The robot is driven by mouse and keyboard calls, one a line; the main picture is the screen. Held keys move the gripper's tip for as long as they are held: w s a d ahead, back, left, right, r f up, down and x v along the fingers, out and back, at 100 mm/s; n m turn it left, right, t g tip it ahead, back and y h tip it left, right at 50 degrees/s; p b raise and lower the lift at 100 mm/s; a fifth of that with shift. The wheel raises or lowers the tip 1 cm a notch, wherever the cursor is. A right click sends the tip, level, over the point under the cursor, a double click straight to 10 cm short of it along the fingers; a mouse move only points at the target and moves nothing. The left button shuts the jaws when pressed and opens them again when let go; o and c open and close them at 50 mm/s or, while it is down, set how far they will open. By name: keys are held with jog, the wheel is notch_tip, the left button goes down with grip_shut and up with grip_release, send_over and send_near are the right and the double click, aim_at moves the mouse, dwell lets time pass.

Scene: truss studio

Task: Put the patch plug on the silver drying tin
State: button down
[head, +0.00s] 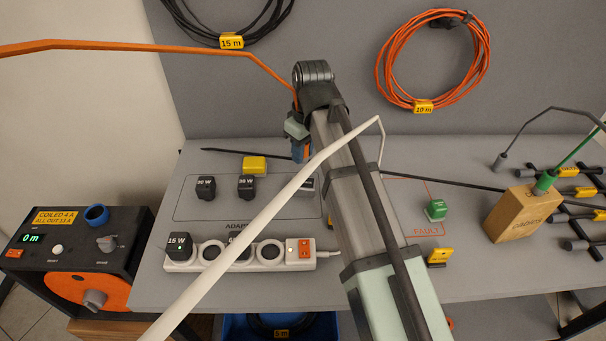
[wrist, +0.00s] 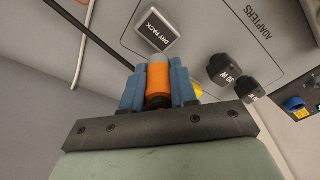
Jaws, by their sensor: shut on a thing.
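My gripper (wrist: 158,88) is shut on the patch plug (wrist: 158,76), which has an orange body and a grey end, between two blue fingers. In the head view my gripper (head: 299,152) hangs over the back of the bench, and the plug is mostly hidden. The silver drying tin (wrist: 157,29), labelled DRY PACK, lies beyond the plug's grey end in the wrist view, apart from it. In the head view only a small part of the tin (head: 308,186) shows behind the pale cable.
Black adapters (head: 205,187) and (head: 246,187) stand left of the tin, with a yellow block (head: 255,164) behind. A white power strip (head: 270,256) lies in front. A pale cable (head: 270,215) crosses the view.

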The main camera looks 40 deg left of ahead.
aim_at(307, 144)
jog(key=shift+f, duration=3.8)
jog(key=shift+f, duration=0.15)
jog(key=c, duration=0.9)
grip_release()
jog(key=r, duration=0.4)
jog(key=d+r, duration=0.1)
jog(key=r, duration=0.7)
jog(key=shift+d+r, duration=0.1)
jog(key=shift+d, duration=0.1)
